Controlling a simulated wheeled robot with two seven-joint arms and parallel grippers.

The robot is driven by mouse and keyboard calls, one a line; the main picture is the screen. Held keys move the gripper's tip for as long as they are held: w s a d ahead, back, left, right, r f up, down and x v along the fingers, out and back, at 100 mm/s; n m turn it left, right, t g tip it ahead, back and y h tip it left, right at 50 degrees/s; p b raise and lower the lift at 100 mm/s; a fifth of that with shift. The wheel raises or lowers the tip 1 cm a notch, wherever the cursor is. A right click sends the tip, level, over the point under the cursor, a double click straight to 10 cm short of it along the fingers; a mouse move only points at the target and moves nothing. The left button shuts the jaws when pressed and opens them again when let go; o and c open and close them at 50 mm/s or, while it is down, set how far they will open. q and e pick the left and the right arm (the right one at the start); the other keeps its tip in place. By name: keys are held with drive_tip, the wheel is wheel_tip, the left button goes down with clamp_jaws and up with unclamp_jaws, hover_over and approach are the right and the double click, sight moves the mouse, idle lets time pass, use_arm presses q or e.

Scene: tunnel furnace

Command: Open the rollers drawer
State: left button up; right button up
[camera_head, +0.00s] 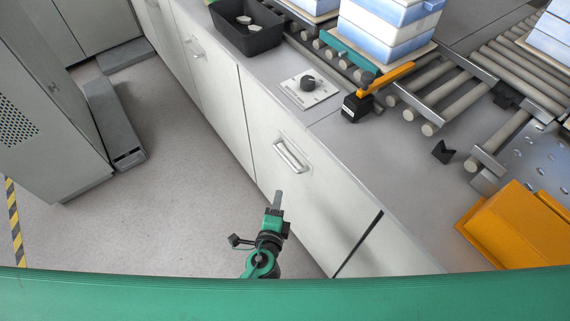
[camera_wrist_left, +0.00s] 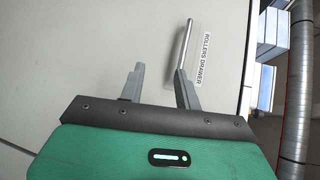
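The rollers drawer (camera_head: 265,135) is a light grey front panel under the worktop, shut flush with its neighbours. Its metal bar handle (camera_head: 288,156) sits near the top of the panel. In the left wrist view the handle (camera_wrist_left: 184,45) stands beside the printed label "ROLLERS DRAWER" (camera_wrist_left: 203,62). My left gripper (camera_head: 278,198) is below the handle in the head view. In the wrist view its two grey fingers (camera_wrist_left: 158,78) are apart and empty, with the right finger's tip close to the handle's lower end. I cannot tell whether they touch. My right gripper is in neither view.
The worktop holds a black bin (camera_head: 248,38), a dial plate (camera_head: 310,88), an orange lever on a black block (camera_head: 356,106), roller conveyors (camera_head: 465,100) and an orange box (camera_head: 520,228). A grey cabinet (camera_head: 45,125) stands left. The floor (camera_head: 170,190) between is clear.

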sight(286, 158)
use_arm(q)
drive_tip(key=shift+m+t, duration=0.3)
drive_tip(key=shift+t, duration=0.2)
drive_tip(key=w+d, duration=0.1)
drive_tip(key=w, duration=0.3)
drive_tip(key=w+r+p, duration=0.1)
drive_tip(key=w, duration=0.4)
drive_tip(key=w+d, duration=0.1)
drive_tip(key=w, duration=0.4)
drive_tip(key=shift+d+r, duration=0.3)
drive_tip(key=shift+r, duration=0.05)
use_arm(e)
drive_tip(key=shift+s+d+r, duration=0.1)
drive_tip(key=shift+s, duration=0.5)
use_arm(q)
clamp_jaws()
